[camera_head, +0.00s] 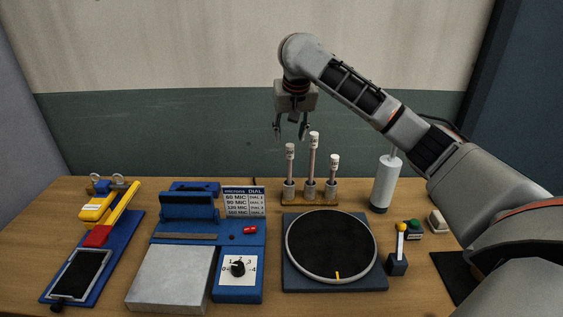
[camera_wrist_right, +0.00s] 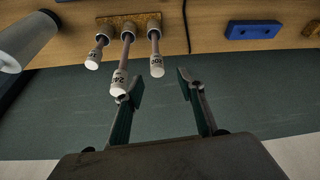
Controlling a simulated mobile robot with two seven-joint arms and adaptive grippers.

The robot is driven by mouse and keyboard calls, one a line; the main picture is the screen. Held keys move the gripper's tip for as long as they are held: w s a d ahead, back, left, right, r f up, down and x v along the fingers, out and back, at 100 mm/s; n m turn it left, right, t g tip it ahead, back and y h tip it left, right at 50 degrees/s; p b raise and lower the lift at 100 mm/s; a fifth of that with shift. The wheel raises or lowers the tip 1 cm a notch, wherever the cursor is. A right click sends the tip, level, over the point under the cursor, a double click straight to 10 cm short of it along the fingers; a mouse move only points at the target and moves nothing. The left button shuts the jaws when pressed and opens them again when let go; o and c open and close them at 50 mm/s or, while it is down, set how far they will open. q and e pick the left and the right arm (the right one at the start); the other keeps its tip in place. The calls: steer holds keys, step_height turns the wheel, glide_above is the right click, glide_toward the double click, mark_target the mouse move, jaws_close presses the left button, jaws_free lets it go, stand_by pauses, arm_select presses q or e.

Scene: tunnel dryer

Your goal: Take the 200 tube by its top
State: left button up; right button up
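Three slim tubes with white caps stand upright in a wooden rack (camera_head: 310,203) at the back of the table. The left one in the head view (camera_head: 290,151) seems to be the 200 tube; its small label looks like 200 in the right wrist view (camera_wrist_right: 157,67). The taller middle tube (camera_head: 314,140) and shorter right tube (camera_head: 334,162) stand beside it. My right gripper (camera_head: 291,133) is open and empty, pointing down just above the left tube. In the right wrist view its fingers (camera_wrist_right: 160,81) are spread near that tube's cap. My left gripper is not in view.
A white cylinder (camera_head: 385,183) stands right of the rack. A round black plate (camera_head: 331,246) on a blue base lies in front. A blue device with a dial (camera_head: 238,267) and a dial chart (camera_head: 244,201) stand to the left.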

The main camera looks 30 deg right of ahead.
mark_target(290, 146)
steer(key=shift+x, duration=1.2)
steer(key=shift+d+x, duration=0.15)
steer(key=shift+x, duration=1.15)
steer(key=shift+d+x, duration=0.1)
steer(key=shift+x, duration=1.2)
steer(key=c, duration=1.1)
